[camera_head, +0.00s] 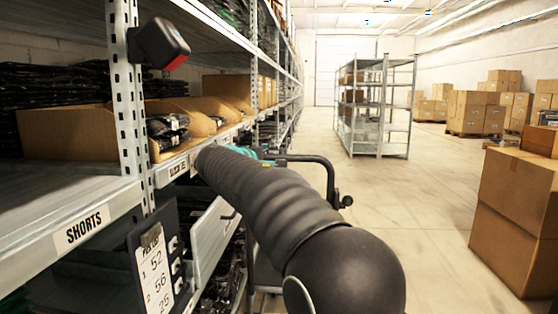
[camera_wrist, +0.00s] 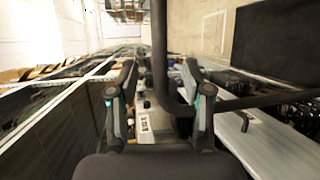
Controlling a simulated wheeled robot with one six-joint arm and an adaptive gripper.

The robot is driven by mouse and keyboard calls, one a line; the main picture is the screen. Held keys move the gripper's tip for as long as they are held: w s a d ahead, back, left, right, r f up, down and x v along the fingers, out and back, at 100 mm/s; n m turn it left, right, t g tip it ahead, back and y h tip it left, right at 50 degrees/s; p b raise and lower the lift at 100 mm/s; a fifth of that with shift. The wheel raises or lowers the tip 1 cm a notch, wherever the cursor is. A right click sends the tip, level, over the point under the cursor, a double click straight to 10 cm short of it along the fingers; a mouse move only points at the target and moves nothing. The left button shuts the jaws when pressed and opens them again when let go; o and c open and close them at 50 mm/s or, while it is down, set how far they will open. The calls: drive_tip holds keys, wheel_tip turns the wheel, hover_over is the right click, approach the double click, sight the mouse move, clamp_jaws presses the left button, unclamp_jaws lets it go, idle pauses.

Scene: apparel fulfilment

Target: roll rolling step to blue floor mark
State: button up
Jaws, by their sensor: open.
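The rolling step shows as a dark tubular handrail (camera_head: 330,178) beside the shelving, just beyond my arm; its lower part is mostly hidden by my arm. In the wrist view the dark rail (camera_wrist: 159,50) runs down between my fingers and bends off to the right. My gripper (camera_wrist: 158,82) is open, one finger on each side of the rail; I cannot tell whether either touches it. In the head view only teal bits of my gripper (camera_head: 258,153) show past the arm. No blue floor mark can be made out in either view.
Shelving with a SHORTS label (camera_head: 82,228) and open cartons (camera_head: 205,118) lines the left, close to my arm. A clipboard (camera_head: 155,268) hangs on it. A large carton (camera_head: 515,220) stands at right. The aisle floor (camera_head: 420,200) between is clear.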

drive_tip(key=shift+v, duration=1.3)
drive_tip(key=shift+f, duration=0.1)
drive_tip(key=s+d+f+m+g+y, duration=0.1)
drive_tip(key=s+f+g+y, duration=0.2)
drive_tip(key=f, duration=0.5)
drive_tip(key=s+f+m+g, duration=0.1)
drive_tip(key=s+f+g, duration=0.1)
drive_tip(key=s+f, duration=0.55)
drive_tip(key=s+d+f+m+g+y, duration=0.1)
drive_tip(key=s+d+f+m, duration=0.2)
drive_tip(key=s, duration=0.8)
drive_tip(key=s+d+f+m+g+y, duration=0.1)
drive_tip(key=s+d+f+m+y, duration=0.1)
drive_tip(key=s+d, duration=0.4)
drive_tip(key=s+d+f+m+g+y, duration=0.1)
drive_tip(key=s+d+f+m, duration=0.3)
drive_tip(key=s, duration=1.3)
drive_tip(key=shift+d+f+m+y, duration=0.2)
drive_tip(key=shift+d+m+y, duration=0.4)
drive_tip(key=shift+m+y, duration=0.15)
